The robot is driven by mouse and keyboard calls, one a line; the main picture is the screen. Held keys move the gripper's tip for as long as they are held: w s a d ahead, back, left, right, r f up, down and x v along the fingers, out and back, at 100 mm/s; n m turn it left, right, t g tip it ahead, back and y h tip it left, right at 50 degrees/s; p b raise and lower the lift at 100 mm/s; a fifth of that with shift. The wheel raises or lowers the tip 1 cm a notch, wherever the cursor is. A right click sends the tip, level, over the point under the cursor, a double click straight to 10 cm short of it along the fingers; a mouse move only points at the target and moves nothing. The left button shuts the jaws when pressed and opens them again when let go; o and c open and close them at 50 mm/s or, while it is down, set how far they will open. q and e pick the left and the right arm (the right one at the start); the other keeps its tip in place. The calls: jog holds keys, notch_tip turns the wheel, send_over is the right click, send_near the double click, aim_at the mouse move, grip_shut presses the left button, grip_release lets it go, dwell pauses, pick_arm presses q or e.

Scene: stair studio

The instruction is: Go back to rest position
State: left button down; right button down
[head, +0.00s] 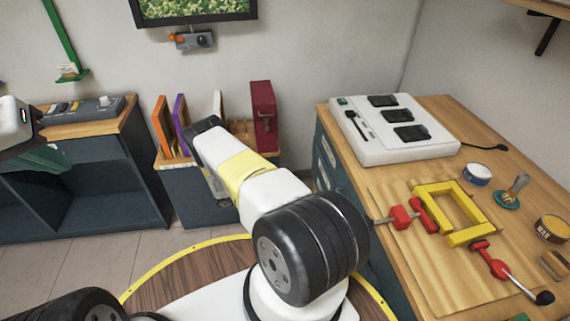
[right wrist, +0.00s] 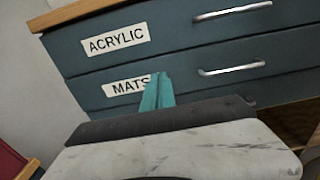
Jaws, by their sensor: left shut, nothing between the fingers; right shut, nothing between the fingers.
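My left gripper (head: 45,160) is at the left edge of the head view, in front of a dark shelf unit. Its teal fingers are shut and empty, partly in shade. My right arm crosses the middle of the head view, and its gripper is not clearly visible there. In the right wrist view my right gripper (right wrist: 160,90) has its teal fingers together, empty, in front of the drawer labelled MATS (right wrist: 125,86). I cannot tell whether the fingers touch the drawer front.
A wooden-topped workbench (head: 385,250) with drawers stands on the right, carrying a white control box (head: 390,150), yellow frame (head: 480,235) and clamps. A shelf unit (head: 85,190) stands on the left.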

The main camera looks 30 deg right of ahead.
jog(key=a+r+m+y, duration=0.3)
jog(key=r+y, duration=0.1)
jog(key=r, duration=0.5)
jog(key=a+r+m+t+y, duration=0.1)
jog(key=a+r+m+y, duration=0.25)
jog(key=r, duration=0.55)
jog(key=a+r+m+y, duration=0.2)
jog(key=a+r+y, duration=0.15)
jog(key=r, duration=0.55)
jog(key=s+a+r+m+t+y, duration=0.2)
jog(key=s+a+r+t+y, duration=0.2)
jog(key=s+r, duration=0.4)
jog(key=s+a+r+m+t+y, duration=0.3)
jog(key=s+a+r+t, duration=0.3)
jog(key=r, duration=0.6)
jog(key=s+a+y, duration=0.1)
jog(key=s+a, duration=0.1)
jog(key=s, duration=0.1)
jog(key=shift+s+a+r+t, duration=0.25)
jog(key=shift+a+r+t, duration=0.05)
jog(key=shift+r+t, duration=0.1)
